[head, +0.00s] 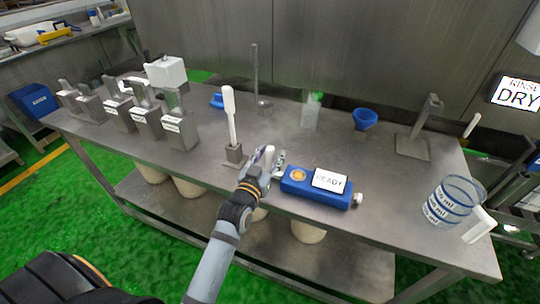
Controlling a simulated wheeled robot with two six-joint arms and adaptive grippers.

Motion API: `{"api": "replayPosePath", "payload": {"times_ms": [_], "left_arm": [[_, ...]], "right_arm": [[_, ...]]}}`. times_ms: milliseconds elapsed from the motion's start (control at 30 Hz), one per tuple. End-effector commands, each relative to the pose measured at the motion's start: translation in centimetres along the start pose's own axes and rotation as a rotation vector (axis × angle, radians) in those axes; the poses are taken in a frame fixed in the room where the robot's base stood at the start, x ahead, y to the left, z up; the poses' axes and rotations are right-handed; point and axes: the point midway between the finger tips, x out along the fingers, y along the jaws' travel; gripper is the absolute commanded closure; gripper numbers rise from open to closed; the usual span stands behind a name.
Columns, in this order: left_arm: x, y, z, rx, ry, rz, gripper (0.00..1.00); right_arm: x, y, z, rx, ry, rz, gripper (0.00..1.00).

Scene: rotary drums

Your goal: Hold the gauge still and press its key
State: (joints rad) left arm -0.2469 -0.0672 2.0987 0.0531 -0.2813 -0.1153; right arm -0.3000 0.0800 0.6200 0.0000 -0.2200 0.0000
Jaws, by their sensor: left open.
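The gauge (318,188) is a blue box lying on the steel table near its front edge. It has a white label reading READY (329,180), a round orange key (298,175) at its left end and a pale metal knob (357,198) at its right end. My left gripper (272,157) is open, just left of the gauge's left end and close to the key. I cannot tell whether it touches the gauge. My right gripper is not in view.
A white-handled tool (230,115) stands upright in a metal block behind my left gripper. A blue cup (365,119) and a clear bottle (310,112) stand further back. A measuring jug (450,202) stands at right. Several metal blocks (180,132) line the left. The table between gauge and jug is clear.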

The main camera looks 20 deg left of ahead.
Motion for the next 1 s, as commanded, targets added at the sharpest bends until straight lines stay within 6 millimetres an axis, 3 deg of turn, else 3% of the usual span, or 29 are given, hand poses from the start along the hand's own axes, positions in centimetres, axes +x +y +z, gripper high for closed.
{"api": "replayPosePath", "payload": {"times_ms": [133,500,1000], "left_arm": [[-0.02,0.00,0.02,0.000,0.000,0.000,0.53],[-0.05,0.01,0.03,0.000,0.000,0.000,1.00],[-0.06,0.01,0.40,0.001,-0.001,0.000,1.00]], "right_arm": [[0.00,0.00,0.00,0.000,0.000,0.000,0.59],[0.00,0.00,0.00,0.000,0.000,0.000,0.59],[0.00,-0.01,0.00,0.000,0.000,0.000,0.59]]}}
